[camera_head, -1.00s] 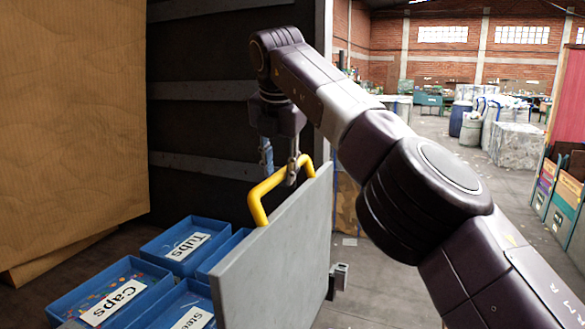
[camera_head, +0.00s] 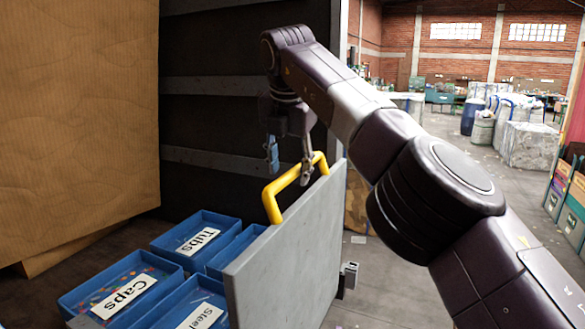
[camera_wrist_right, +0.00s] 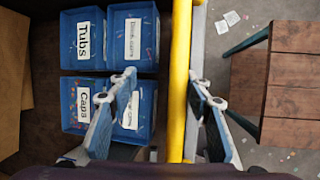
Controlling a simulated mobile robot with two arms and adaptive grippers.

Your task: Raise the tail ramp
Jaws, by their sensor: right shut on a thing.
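The tail ramp is a grey panel (camera_head: 290,245) that stands nearly upright on its edge at the open end of the dark cargo bay. A yellow bar handle (camera_head: 277,200) is fixed along its top edge; it also shows as a long yellow bar in the wrist view (camera_wrist_right: 180,60). My right gripper (camera_head: 288,175) reaches down over the handle from above. In the wrist view my right gripper (camera_wrist_right: 165,92) has one finger on each side of the bar and is shut on it. The contact itself is hard to make out. My left gripper is out of view.
Inside the bay, blue bins labelled Tubs (camera_head: 190,262) and Caps (camera_head: 75,300) stand beside the panel, with a big cardboard box (camera_head: 80,120) at left. A wooden slatted top (camera_wrist_right: 290,85) lies right of the panel in the wrist view. Open floor extends behind at right.

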